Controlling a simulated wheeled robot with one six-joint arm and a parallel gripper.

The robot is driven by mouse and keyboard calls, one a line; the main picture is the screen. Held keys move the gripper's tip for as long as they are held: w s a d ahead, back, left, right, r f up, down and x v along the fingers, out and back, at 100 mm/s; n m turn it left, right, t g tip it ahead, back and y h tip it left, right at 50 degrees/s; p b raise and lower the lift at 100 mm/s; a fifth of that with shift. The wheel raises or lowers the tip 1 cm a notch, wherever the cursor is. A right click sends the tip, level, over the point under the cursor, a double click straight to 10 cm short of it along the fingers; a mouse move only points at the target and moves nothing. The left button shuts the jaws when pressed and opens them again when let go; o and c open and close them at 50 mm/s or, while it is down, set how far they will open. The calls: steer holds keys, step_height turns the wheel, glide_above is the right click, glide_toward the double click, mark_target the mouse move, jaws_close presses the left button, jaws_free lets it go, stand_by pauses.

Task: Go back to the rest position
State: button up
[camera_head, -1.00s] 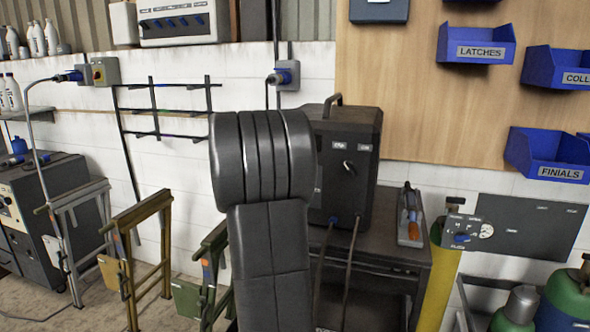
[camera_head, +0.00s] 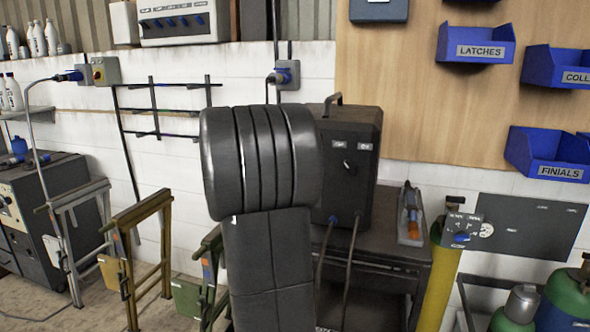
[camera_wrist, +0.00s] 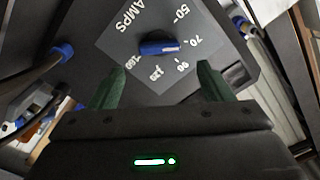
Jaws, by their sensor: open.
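My gripper (camera_wrist: 158,82) shows in the wrist view, with two dark green fingers spread apart and nothing between them. Beyond the fingertips is a dark panel marked AMPS (camera_wrist: 140,20) with a blue knob (camera_wrist: 158,47) and numbers around it. I cannot tell how far the fingertips are from the panel. In the head view my black arm stands in the middle and hides the gripper. It also covers part of the black machine (camera_head: 350,160) on the bench.
A dark bench (camera_head: 385,258) carries the machine and a tray with an orange-handled tool (camera_head: 410,215). A yellow cylinder (camera_head: 440,280) and green cylinders (camera_head: 570,300) stand at right. Folding stands (camera_head: 135,250) are at left. Cables hang from the machine's front.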

steer(key=w+d+n+p, duration=0.1)
steer(key=w+n+p, duration=0.5)
steer(key=n+p, duration=0.65)
steer(key=s+a+m, duration=0.2)
steer(key=s, duration=0.7)
steer(key=shift+a+b, duration=0.35)
steer(key=shift+b, duration=0.05)
steer(key=shift+s+r+m, duration=0.1)
steer(key=shift+r+m, duration=0.05)
steer(key=shift+m, duration=0.1)
